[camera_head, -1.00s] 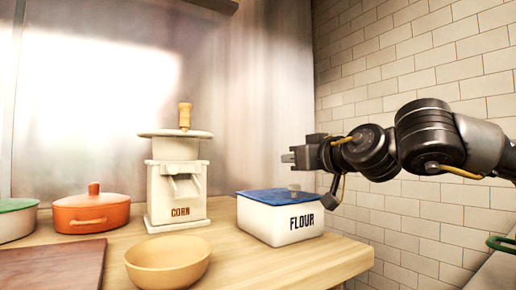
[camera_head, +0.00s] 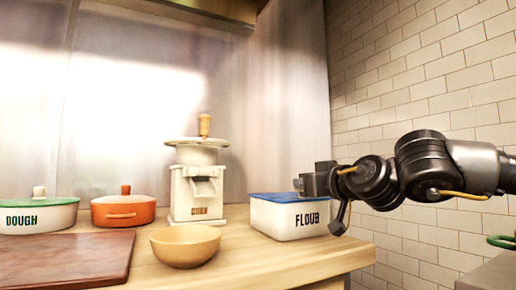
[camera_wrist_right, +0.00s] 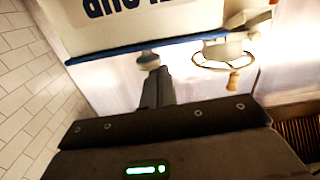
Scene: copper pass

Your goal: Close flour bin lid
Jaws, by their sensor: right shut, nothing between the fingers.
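The flour bin (camera_head: 288,219) is a white box marked FLOUR near the right end of the wooden counter. Its blue lid (camera_head: 266,197) lies flat across the top, with no gap that I can make out. In the right wrist view the bin is upside down at the top, with the lid's edge (camera_wrist_right: 105,54) as a blue strip and a grey knob (camera_wrist_right: 149,60) on it. My right gripper (camera_head: 299,184) is shut and empty, just above the lid. Its fingers (camera_wrist_right: 157,84) point at the knob; I cannot tell if they touch. My left gripper is out of view.
A corn mill (camera_head: 197,190) stands left of the bin, with a tan bowl (camera_head: 186,246) in front. An orange pot (camera_head: 124,210), a DOUGH pot (camera_head: 38,217) and a brown board (camera_head: 66,258) are farther left. A tiled wall (camera_head: 430,80) rises on the right.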

